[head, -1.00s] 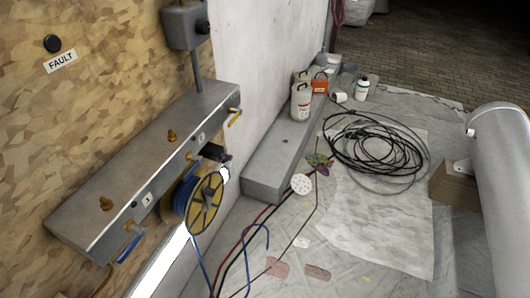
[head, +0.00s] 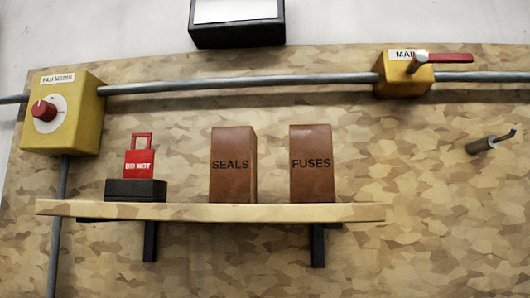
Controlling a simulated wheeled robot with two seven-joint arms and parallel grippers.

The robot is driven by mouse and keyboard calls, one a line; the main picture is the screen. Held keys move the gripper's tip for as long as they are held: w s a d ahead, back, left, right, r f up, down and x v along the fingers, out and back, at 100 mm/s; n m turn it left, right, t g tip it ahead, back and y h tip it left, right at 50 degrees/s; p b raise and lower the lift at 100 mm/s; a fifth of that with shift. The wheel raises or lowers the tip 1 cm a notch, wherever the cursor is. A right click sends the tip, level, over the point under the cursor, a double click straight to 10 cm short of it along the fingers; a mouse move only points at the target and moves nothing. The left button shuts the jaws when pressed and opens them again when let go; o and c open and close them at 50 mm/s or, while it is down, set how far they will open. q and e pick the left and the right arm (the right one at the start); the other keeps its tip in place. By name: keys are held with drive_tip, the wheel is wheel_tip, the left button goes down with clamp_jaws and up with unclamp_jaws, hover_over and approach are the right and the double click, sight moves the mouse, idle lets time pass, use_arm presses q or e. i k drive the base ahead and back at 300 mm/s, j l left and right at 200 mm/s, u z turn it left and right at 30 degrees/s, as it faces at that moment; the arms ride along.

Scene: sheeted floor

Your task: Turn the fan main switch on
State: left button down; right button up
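A yellow switch box (head: 62,112) is on the board at the left of the head view, and its small label seems to read "FAN MAINS". A red rotary knob (head: 44,110) sits on a round white dial on its front. The dial marks are too small to read, so I cannot tell the knob's setting. A second yellow box (head: 402,80) at the upper right has a label starting "MAI", partly hidden by its handle. Its red lever (head: 450,58) points right, about level. Neither of my grippers is in view.
A wooden shelf (head: 210,212) below holds a red tag (head: 139,163) on a black block and brown boxes marked SEALS (head: 233,165) and FUSES (head: 311,164). Grey conduit (head: 240,84) joins the yellow boxes. A metal peg (head: 490,142) sticks out at the right.

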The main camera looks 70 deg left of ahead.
sight(42, 110)
drive_tip(key=u, duration=3.5)
drive_tip(key=j+z, duration=0.2)
drive_tip(key=j, duration=0.55)
drive_tip(key=j+z, duration=0.25)
drive_tip(key=j, duration=0.5)
drive_tip(key=k, duration=0.05)
